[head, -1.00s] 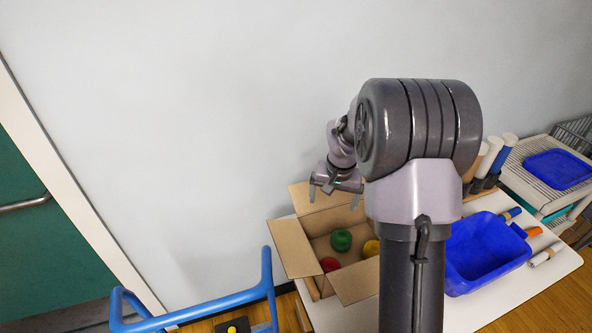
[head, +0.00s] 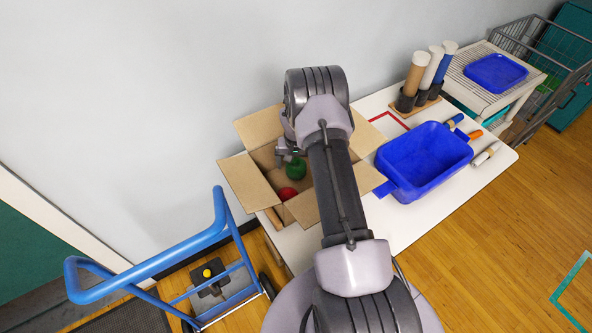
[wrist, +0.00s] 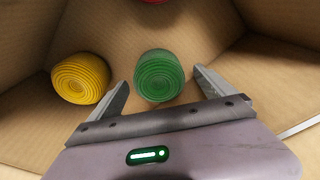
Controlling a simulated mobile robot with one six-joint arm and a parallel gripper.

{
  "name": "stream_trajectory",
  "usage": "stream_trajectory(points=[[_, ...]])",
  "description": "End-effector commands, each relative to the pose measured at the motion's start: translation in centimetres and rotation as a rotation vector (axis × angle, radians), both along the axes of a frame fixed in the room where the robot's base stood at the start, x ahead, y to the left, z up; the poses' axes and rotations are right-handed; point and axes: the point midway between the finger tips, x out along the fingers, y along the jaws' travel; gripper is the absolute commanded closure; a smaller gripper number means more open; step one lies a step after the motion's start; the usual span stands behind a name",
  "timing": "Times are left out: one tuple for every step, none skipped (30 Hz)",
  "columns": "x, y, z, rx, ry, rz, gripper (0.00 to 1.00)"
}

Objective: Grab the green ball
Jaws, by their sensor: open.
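The green ball (wrist: 159,76) is ridged and lies on the floor of an open cardboard box (head: 237,181). In the head view the green ball (head: 296,169) shows beside my arm, near the gripper. My gripper (wrist: 162,84) is open, with one finger to the left and one to the right of the green ball in the wrist view. The fingers look apart from the ball; I cannot tell how far above it they are. In the head view my gripper (head: 289,155) is at the box opening, partly hidden by my arm.
A yellow ball (wrist: 81,78) lies left of the green one, near the left finger. A red ball (head: 286,193) is also in the box. Box walls and flaps surround them. A blue bin (head: 424,160) stands right on the white table (head: 407,222).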

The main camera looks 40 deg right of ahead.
Motion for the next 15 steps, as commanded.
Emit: stream_trajectory(points=[[-0.3, -0.1, -1.5, 0.001, 0.003, -0.001, 0.06], [-0.1, -0.1, -2.1, 0.002, 0.002, 0.0, 0.06], [0.0, -0.2, -2.7, 0.001, 0.002, 0.0, 0.06], [0.0, -0.2, -2.9, 0.001, 0.002, 0.0, 0.06], [0.0, -0.2, -3.0, 0.001, 0.001, -0.001, 0.06], [0.0, -0.2, -2.9, 0.001, 0.001, -0.001, 0.06], [0.0, -0.2, -2.8, 0.001, 0.001, -0.001, 0.06], [0.0, -0.2, -2.8, 0.001, 0.001, -0.001, 0.06], [0.0, -0.2, -2.8, 0.001, 0.001, -0.001, 0.06], [0.0, -0.2, -2.8, 0.001, 0.001, -0.001, 0.1], [0.0, -0.2, -2.8, 0.001, 0.001, -0.001, 0.16], [0.0, -0.2, -2.8, 0.001, 0.001, -0.001, 0.24], [0.0, -0.2, -2.8, 0.001, 0.001, -0.001, 0.3], [0.0, -0.2, -2.8, 0.001, 0.001, -0.001, 0.36], [0.0, -0.2, -2.8, 0.001, 0.001, -0.001, 0.44]])
